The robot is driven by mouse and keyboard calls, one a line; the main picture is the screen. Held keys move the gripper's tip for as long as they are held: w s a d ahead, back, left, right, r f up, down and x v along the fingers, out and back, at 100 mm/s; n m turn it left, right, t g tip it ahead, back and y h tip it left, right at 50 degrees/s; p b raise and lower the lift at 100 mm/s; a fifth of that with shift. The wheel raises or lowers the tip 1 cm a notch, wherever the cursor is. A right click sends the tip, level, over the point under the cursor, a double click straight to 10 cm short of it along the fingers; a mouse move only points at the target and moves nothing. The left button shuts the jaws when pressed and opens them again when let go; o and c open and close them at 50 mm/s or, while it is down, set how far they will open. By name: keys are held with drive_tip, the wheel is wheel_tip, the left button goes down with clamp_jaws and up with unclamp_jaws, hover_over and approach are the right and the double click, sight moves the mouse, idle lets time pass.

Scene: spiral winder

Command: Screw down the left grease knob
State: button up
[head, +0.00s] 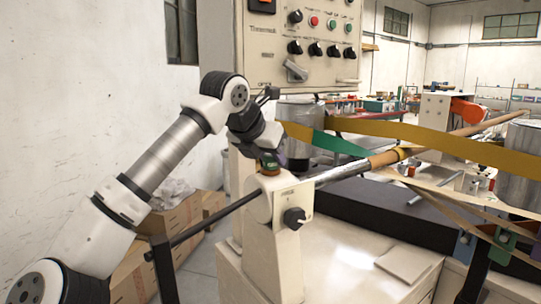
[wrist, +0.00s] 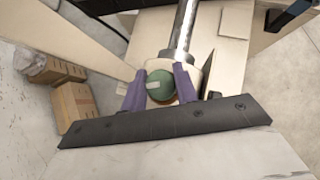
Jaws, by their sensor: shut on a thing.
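The left grease knob (wrist: 160,86) is a round green cap with a pale mark, on top of the cream bearing post. In the head view the knob (head: 268,161) shows partly, just under my gripper (head: 270,152). In the wrist view the two purple fingers of my gripper (wrist: 160,90) stand on either side of the knob and are shut on it. The bearing post (head: 275,245) is upright and carries a black knob (head: 294,217) on its front face. Whether the knob is fully seated cannot be seen.
A metal shaft (head: 340,172) runs from the post to the back right. A control panel (head: 305,45) hangs above and behind. A black rail (head: 215,217) extends left of the post. Cardboard boxes (head: 165,225) stand by the wall. Yellow and green bands cross at right.

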drive_tip(key=shift+r+m+g+h+p, duration=0.25)
drive_tip(key=shift+m+p, duration=0.25)
drive_tip(key=shift+p, duration=0.25)
drive_tip(key=shift+f+m+h, duration=0.2)
drive_tip(key=shift+m+h, duration=0.05)
drive_tip(key=shift+m, duration=0.05)
drive_tip(key=o, duration=1)
drive_tip(key=shift+c, duration=0.2)
drive_tip(key=v, duration=1.3)
drive_tip(key=shift+a+r+b, duration=0.2)
drive_tip(key=shift+r+b, duration=0.15)
drive_tip(key=shift+b, duration=0.1)
drive_tip(key=shift+s+d, duration=0.1)
drive_tip(key=shift+s, duration=0.05)
